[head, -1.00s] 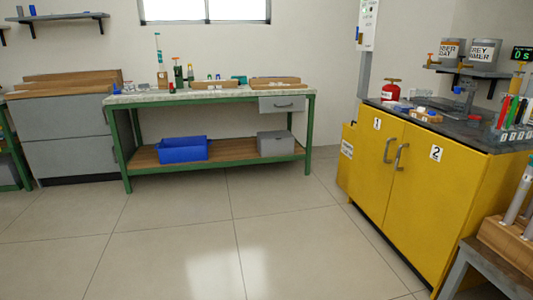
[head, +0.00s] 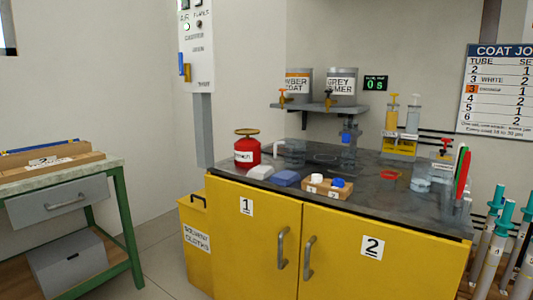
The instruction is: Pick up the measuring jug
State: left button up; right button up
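Several clear vessels stand on the dark top of the yellow cabinet (head: 335,245) in the head view, and I cannot tell for sure which is the measuring jug. One clear vessel (head: 294,152) stands at the back left, right of the red can. Another clear vessel (head: 420,183) is at the right, near the coloured tubes. Neither of my grippers shows in this view.
A red can (head: 247,150), grey and blue blocks and a wooden block (head: 329,189) with white and blue caps are along the cabinet's front left. Two labelled pots (head: 341,86) sit on a wall shelf. A green-framed bench (head: 130,225) stands left. Teal-topped tubes (head: 495,235) stand right.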

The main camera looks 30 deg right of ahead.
aim_at(295, 149)
jog(key=i+j+z, duration=0.2)
jog(key=i, duration=0.25)
jog(key=i+z, duration=0.2)
jog(key=i, duration=0.3)
jog(key=i+j+z, duration=0.25)
jog(key=i, duration=0.2)
